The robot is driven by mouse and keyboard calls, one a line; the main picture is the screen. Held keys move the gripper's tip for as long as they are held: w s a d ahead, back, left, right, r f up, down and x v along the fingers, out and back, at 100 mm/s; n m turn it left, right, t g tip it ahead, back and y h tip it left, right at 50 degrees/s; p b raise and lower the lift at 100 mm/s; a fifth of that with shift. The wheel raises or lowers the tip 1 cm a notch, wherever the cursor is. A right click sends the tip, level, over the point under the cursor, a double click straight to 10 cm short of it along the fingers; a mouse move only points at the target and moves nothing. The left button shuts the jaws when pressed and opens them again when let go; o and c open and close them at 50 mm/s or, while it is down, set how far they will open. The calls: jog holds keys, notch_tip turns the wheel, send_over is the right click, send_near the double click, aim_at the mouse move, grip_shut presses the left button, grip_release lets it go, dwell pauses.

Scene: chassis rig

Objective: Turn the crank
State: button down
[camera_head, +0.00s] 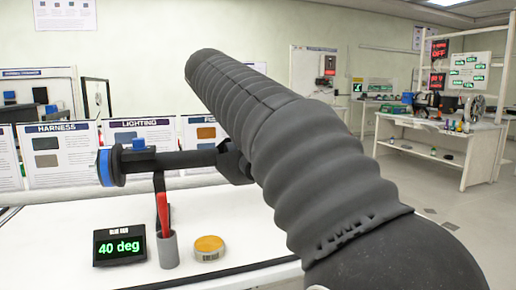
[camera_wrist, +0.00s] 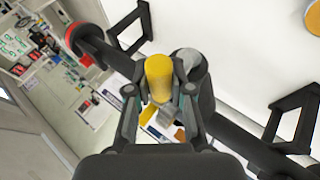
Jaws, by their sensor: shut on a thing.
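The crank's yellow grip (camera_wrist: 159,76) stands between the fingers of my gripper (camera_wrist: 160,98) in the wrist view, and the gripper is shut on it. A grey rounded part (camera_wrist: 191,64) sits just beside the grip. A dark shaft (camera_wrist: 245,145) runs diagonally behind them, with a red disc (camera_wrist: 77,36) toward the upper left. In the head view the dark shaft (camera_head: 180,160) lies level above the white table, with a blue disc (camera_head: 104,167) at its left end. My arm hides the gripper, the yellow grip and the shaft's right part there.
A display (camera_head: 119,246) reads "40 deg". A grey cup (camera_head: 168,250) with a red object and a yellow-topped round tin (camera_head: 208,248) stand on the white table (camera_head: 60,270). Black frames (camera_wrist: 292,115) hold up the shaft. Another bench (camera_head: 440,135) stands at the far right.

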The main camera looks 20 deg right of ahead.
jog(key=shift+a, duration=0.1)
jog(key=c, duration=1)
grip_release()
jog(key=v, duration=1.2)
jog(key=shift+w, duration=0.1)
